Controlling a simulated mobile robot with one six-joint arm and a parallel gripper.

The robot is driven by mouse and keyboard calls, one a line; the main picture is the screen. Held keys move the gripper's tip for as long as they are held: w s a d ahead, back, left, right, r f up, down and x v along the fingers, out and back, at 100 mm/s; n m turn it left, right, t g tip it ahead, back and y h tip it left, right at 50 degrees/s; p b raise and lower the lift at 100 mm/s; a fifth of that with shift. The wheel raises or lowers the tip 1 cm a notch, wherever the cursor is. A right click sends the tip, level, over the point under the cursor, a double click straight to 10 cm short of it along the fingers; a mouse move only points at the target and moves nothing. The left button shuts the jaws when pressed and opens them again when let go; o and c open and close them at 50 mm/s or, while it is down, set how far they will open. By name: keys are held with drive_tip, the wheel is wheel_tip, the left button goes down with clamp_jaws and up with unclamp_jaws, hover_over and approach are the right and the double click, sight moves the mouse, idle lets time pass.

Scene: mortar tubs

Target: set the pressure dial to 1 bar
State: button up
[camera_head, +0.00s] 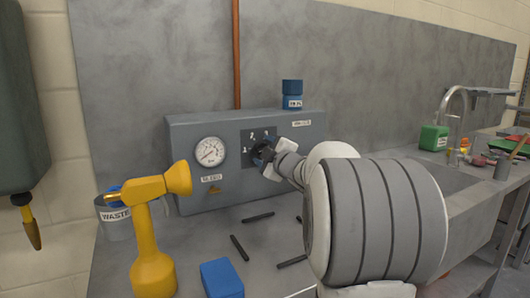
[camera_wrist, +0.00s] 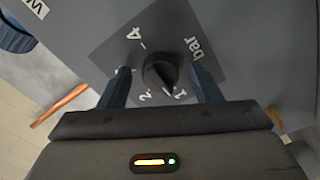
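The pressure dial is a black knob (camera_wrist: 160,72) on a dark square plate marked "bar" and with numbers. In the wrist view the plate appears rotated, and the knob's pointed end faces down and slightly right, towards small marks that are partly cut off by my gripper. My gripper (camera_wrist: 162,88) has its two fingers on either side of the knob, with visible gaps to it. In the head view my gripper (camera_head: 264,154) is at the dial plate (camera_head: 250,135) on the grey box (camera_head: 300,160), covering most of the knob.
A round white gauge (camera_head: 208,152) sits left of the dial. A sink is at right.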

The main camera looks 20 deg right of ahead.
drive_tip(key=shift+s, duration=0.1)
drive_tip(key=s+p, duration=0.1)
drive_tip(key=s, duration=0.6)
drive_tip(key=shift+s, duration=0.3)
drive_tip(key=shift+d, duration=0.1)
drive_tip(key=s+a+m+g+p, duration=0.6)
drive_tip(key=s+a+p, duration=0.3)
drive_tip(key=s, duration=0.5)
drive_tip(key=s+a+m+g+p, duration=0.6)
drive_tip(key=s+a+g+p, duration=0.3)
drive_tip(key=s+p, duration=0.3)
drive_tip(key=shift+s+a+f+m+h+p, duration=0.3)
drive_tip(key=shift+s+a+f+p, duration=0.1)
drive_tip(key=shift+s+a, duration=0.4)
drive_tip(key=shift+d, duration=0.1)
